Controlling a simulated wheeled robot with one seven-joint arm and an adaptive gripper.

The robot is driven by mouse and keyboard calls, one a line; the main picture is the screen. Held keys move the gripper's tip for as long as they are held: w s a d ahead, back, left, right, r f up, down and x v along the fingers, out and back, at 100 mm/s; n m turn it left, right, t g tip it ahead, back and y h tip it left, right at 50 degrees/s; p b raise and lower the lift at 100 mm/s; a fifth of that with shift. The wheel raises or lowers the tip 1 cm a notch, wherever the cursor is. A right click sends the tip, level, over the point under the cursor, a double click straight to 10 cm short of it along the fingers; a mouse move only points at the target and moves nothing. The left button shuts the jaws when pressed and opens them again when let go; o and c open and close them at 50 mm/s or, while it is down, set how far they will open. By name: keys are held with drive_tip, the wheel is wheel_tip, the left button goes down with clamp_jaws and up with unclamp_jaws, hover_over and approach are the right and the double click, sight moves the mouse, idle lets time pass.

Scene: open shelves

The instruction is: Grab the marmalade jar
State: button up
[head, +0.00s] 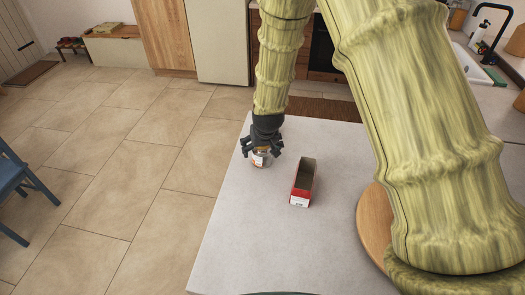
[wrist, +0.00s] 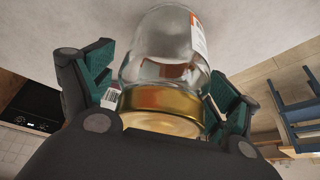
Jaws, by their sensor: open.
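The marmalade jar (head: 260,159) is clear glass with a white and orange label, and stands near the left edge of the grey counter. In the wrist view the jar (wrist: 165,55) shows its gold lid toward me, and its glass looks largely clear. My gripper (head: 262,152) is above and around the jar in the head view. In the wrist view the green-padded fingers of my gripper (wrist: 165,95) are open on either side of the lid. A small gap shows at the left finger; I cannot tell whether the right finger touches the jar.
A red open-topped box (head: 302,184) stands on the grey counter (head: 250,240), just right of the jar. A round wooden board (head: 374,225) lies farther right, partly hidden by my arm. A blue chair (head: 22,190) stands on the floor at left. The counter's front is mostly clear.

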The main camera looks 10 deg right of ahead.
drive_tip(key=shift+s+r, duration=0.1)
drive_tip(key=shift+s, duration=0.05)
drive_tip(key=c, duration=1.2)
drive_tip(key=shift+c, duration=0.2)
drive_tip(key=shift+r, duration=0.15)
